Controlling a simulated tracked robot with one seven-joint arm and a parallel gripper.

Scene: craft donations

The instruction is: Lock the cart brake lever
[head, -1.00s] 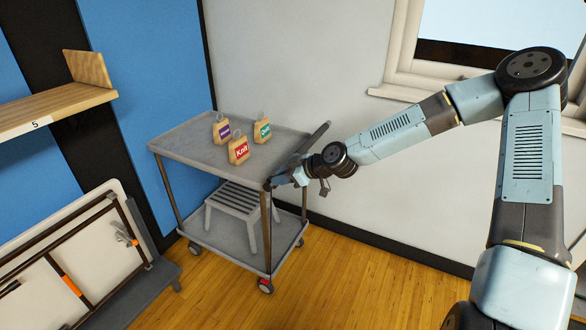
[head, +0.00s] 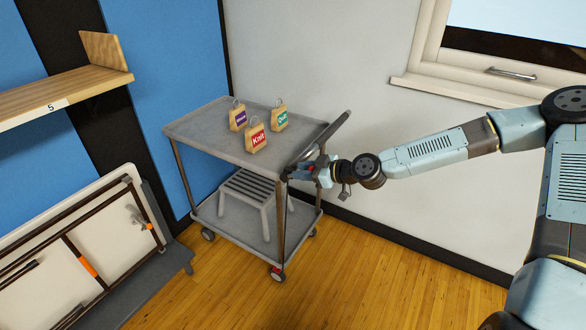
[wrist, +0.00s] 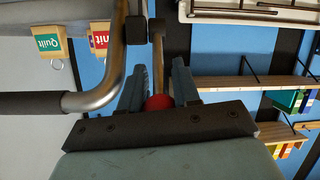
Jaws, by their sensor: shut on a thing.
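The grey cart (head: 235,150) stands by the wall with its push handle (head: 333,128) at the right end. The brake lever (wrist: 157,48) shows in the wrist view as a tan bar beside the bent handle tube (wrist: 100,92), ending in a red knob (wrist: 158,103). My gripper (wrist: 158,88) is shut on the red knob, one finger on each side of it. In the head view, my gripper (head: 308,170) is at the cart's near right corner, just below the handle. The red knob is mostly hidden there.
Several small tagged bags, including a red Knit bag (head: 257,138), stand on the cart's top. A grey stool (head: 250,190) is on its lower shelf. A wooden shelf (head: 70,98) and a folded table (head: 85,245) are at left. Wood floor in front is clear.

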